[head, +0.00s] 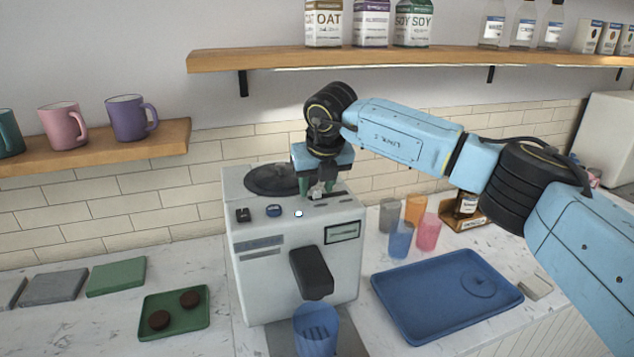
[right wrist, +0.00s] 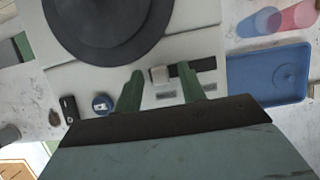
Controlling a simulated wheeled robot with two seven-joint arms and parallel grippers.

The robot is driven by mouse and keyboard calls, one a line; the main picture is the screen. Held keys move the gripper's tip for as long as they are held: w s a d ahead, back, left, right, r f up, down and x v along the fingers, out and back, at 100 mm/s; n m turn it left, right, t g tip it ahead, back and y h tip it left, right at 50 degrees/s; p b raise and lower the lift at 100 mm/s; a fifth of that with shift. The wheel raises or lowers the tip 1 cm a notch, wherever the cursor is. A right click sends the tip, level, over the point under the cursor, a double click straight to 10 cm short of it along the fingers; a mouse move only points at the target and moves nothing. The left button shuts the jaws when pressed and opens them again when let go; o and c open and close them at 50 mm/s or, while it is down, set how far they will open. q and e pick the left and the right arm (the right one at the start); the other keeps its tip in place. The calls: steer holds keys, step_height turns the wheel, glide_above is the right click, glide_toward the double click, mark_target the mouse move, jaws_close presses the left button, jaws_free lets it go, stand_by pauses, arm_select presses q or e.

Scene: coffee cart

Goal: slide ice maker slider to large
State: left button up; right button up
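The white ice maker (head: 295,250) stands on the counter in the middle of the head view. In the right wrist view its top shows a light grey slider knob (right wrist: 159,74) at the left end of a dark slot (right wrist: 195,68). My right gripper (head: 318,188) points down at the top of the machine. In the right wrist view its two green fingers (right wrist: 160,88) are apart, with the knob between them, closer to the left finger. I cannot tell whether a finger touches it. My left gripper is not in view.
A round dark lid (head: 272,180) sits on the machine, near my right gripper. A blue cup (head: 316,332) stands below the black spout (head: 311,272). A blue tray (head: 440,295) and several coloured cups (head: 428,232) are at the right. A shelf (head: 420,58) runs above my right arm.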

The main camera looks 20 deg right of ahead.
mark_target(341, 191)
jaws_close()
steer(key=d+b, duration=0.1)
steer(key=d, duration=0.5)
steer(key=shift+w, duration=0.1)
stand_by(0.3)
jaws_free()
steer(key=shift+d, duration=0.1)
